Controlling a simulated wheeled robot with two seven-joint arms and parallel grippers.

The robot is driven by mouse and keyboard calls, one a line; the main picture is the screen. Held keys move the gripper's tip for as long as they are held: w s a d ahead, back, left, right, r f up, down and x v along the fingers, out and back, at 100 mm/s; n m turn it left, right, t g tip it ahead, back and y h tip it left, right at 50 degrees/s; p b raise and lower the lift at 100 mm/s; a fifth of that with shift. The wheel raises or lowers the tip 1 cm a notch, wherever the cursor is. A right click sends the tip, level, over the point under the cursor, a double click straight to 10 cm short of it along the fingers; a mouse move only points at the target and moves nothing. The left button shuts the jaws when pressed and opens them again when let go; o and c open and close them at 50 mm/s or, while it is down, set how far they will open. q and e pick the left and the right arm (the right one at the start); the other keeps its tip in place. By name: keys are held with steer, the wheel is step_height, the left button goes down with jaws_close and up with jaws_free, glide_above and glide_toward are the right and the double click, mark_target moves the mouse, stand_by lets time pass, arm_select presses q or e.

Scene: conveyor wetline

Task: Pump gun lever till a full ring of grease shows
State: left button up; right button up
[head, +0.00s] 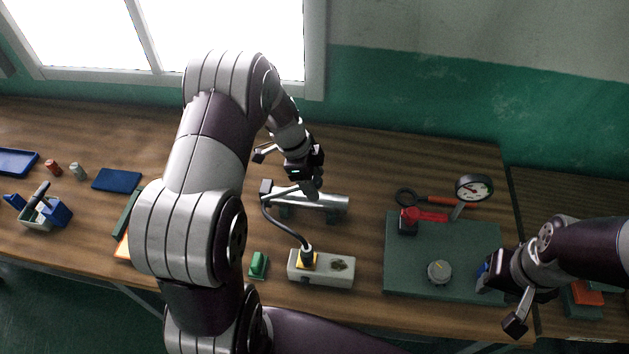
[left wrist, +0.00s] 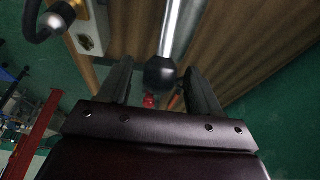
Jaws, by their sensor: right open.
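The grease gun (head: 328,202) lies on the table, a silver cylinder with a lever rod above it. In the left wrist view the lever (left wrist: 172,25) ends in a black ball knob (left wrist: 160,73). My left gripper (head: 292,170) is over the gun. Its fingers stand apart on either side of the knob, with a gap on both sides. A black hose (head: 276,222) runs from the gun to a yellow-based fitting (head: 308,260) on a pale block (head: 320,279). A dark round spot (head: 341,264) shows on the block; whether grease rings it is too small to tell. My right gripper (head: 502,298) is open at the mat's right edge.
A green mat (head: 410,273) holds a round grey part (head: 439,271) and a red-handled tool (head: 428,215). A green block (head: 259,264) is left of the pale block. A caddy (head: 42,213) and blue trays are far left.

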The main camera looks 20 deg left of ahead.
arm_select(q)
steer(key=p+v, duration=0.3)
steer(key=v, duration=0.4)
stand_by(0.4)
